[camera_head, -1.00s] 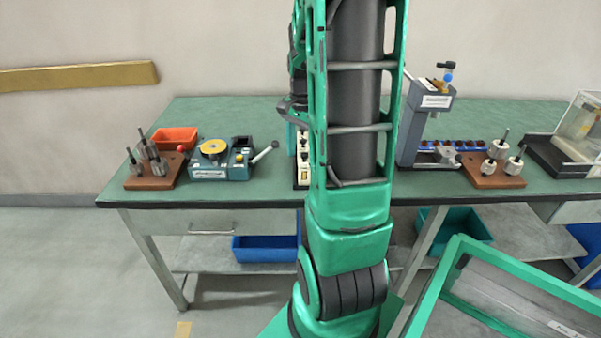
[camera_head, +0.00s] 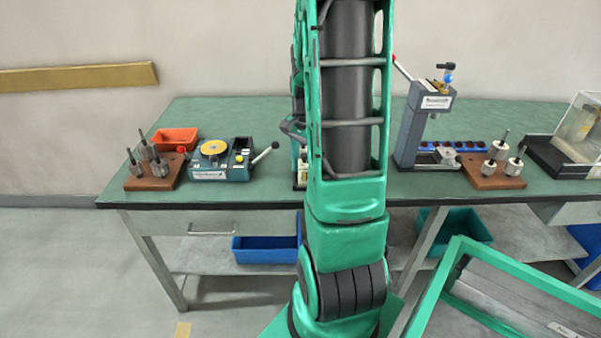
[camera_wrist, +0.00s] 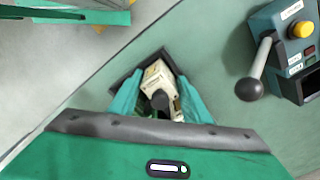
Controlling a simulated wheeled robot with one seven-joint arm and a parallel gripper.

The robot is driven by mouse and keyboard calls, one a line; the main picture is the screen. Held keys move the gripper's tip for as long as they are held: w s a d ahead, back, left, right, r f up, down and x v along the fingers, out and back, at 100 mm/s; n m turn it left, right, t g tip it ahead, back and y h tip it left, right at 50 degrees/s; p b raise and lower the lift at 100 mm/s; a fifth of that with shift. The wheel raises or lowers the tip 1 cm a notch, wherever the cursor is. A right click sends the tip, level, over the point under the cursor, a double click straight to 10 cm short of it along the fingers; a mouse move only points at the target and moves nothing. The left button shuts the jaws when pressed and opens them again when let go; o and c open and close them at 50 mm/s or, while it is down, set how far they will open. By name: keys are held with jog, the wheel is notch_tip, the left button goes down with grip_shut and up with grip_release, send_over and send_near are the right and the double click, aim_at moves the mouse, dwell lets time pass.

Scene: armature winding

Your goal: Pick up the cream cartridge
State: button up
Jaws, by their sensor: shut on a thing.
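The cream cartridge (camera_wrist: 158,80) shows in the wrist view between the two fingers of my gripper (camera_wrist: 149,72). The fingers are shut on it, one on each side. A dark round part sits at its near end, and its lower part is hidden by the gripper body. I cannot tell from this view whether it is clear of the green bench top. In the head view my arm hides the gripper, and only a small cream piece (camera_head: 302,172) shows at the arm's left edge.
A teal device (camera_head: 212,172) with a ball-ended lever stands left of my arm; its lever also shows at right in the wrist view (camera_wrist: 258,75). A grey press (camera_head: 424,130) stands right of my arm. Wooden racks (camera_head: 154,182) (camera_head: 492,177) and an orange bin (camera_head: 174,138) stand on the bench (camera_head: 250,195).

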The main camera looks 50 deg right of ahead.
jog(key=shift+r, duration=0.1)
jog(key=shift+r, duration=0.6)
notch_tip(320, 180, up, 3)
jog(key=shift+f, duration=0.15)
jog(key=s+a+r, duration=0.3)
jog(key=a+r, duration=0.4)
jog(key=a, duration=0.4)
jog(key=shift+a, duration=0.15)
